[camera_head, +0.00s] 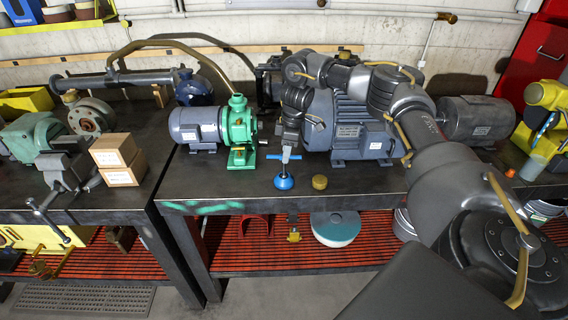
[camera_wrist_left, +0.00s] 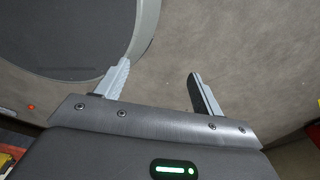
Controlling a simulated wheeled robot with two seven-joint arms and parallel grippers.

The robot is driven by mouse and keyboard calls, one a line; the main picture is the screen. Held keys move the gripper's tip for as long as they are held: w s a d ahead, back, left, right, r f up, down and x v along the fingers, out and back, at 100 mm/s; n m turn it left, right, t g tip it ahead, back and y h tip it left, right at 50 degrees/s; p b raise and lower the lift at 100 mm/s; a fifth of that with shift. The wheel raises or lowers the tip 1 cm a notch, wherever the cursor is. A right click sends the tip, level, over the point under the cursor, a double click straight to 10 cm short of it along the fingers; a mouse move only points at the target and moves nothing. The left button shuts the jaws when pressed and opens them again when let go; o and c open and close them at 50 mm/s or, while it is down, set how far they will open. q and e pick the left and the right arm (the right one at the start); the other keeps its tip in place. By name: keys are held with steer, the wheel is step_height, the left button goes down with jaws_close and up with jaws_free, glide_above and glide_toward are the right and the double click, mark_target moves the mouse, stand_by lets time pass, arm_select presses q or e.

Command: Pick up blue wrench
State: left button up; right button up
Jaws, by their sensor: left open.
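In the head view a blue tool (camera_head: 283,181) with a round blue base and a thin upright stem stands near the front edge of the workbench. A small crossbar sits at the top of its stem. No other clear blue wrench shape is visible. My right gripper (camera_head: 287,151) points down directly above this tool, at the crossbar. Its fingers are too small to tell whether they are open or touching it. My left gripper (camera_wrist_left: 159,88) shows in the left wrist view, open and empty, before a grey-brown surface. It is not seen in the head view.
A green pump with a grey motor (camera_head: 196,129) stands left of my right gripper. A large grey motor (camera_head: 347,128) stands behind it. A brass cylinder (camera_head: 319,182) is right of the blue tool. Cardboard boxes (camera_head: 121,176) and a vise are left. A red slatted shelf (camera_head: 270,262) lies below.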

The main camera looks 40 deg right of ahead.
steer(key=shift+s+a, duration=0.1)
steer(key=shift+a, duration=0.05)
steer(key=p, duration=0.3)
glide_above(283, 174)
steer(key=f, duration=0.4)
steer(key=shift+d+f, duration=0.25)
steer(key=shift+f, duration=0.3)
arm_select(q)
steer(key=shift+s+r, duration=0.15)
steer(key=shift+r, duration=0.5)
steer(key=shift+s+r, duration=0.15)
steer(key=shift+r, duration=0.45)
arm_select(e)
jaws_close()
